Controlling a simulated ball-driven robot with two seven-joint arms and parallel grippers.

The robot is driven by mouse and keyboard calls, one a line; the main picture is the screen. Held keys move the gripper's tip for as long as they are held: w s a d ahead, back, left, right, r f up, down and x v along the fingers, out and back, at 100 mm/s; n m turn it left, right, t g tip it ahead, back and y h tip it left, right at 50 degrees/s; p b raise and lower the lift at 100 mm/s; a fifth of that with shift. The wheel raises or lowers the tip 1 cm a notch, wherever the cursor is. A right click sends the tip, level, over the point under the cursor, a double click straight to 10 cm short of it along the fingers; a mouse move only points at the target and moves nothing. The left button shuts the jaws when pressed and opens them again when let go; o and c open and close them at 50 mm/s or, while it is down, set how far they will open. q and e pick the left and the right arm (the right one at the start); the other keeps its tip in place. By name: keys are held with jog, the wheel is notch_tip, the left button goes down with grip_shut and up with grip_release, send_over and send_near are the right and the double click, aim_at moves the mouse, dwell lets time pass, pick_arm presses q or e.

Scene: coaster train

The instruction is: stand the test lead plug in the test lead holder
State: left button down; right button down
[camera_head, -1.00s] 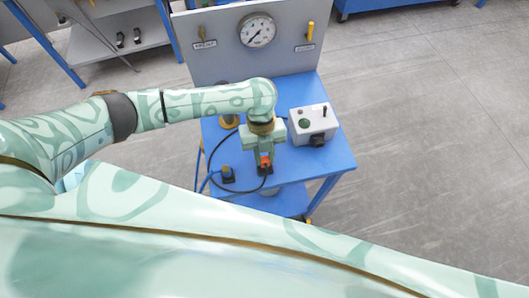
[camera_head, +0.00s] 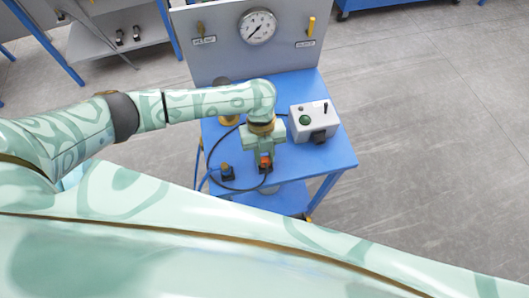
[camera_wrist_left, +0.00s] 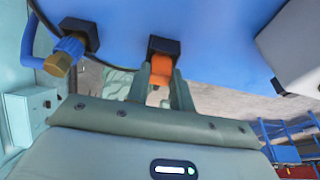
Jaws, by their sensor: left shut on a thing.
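The orange test lead plug (camera_wrist_left: 160,69) is between the fingers of my left gripper (camera_wrist_left: 159,82), which is shut on it. In the wrist view its far end meets a black block (camera_wrist_left: 164,46), which looks like the test lead holder on the blue top. I cannot tell whether the plug is seated in it. In the head view my left gripper (camera_head: 264,160) points down over the table, with the orange plug (camera_head: 265,161) partly hidden by the fingers and the dark block (camera_head: 264,170) just below. My right gripper is not in view.
A brass-and-blue hose fitting (camera_head: 226,172) sits in another black block left of the gripper. A black cable (camera_head: 214,150) loops over the blue table (camera_head: 310,165). A grey box with a green button (camera_head: 315,121) stands right, and a gauge panel (camera_head: 225,50) behind.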

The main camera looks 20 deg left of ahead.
pick_arm(q)
jog(key=shift+f, duration=0.3)
jog(key=c, duration=1.1)
grip_release()
jog(key=shift+c, duration=0.2)
jog(key=shift+r, duration=0.15)
jog(key=p+v, duration=0.2)
jog(key=v, duration=1.4)
jog(key=shift+p, duration=0.35)
jog(key=shift+a, duration=0.1)
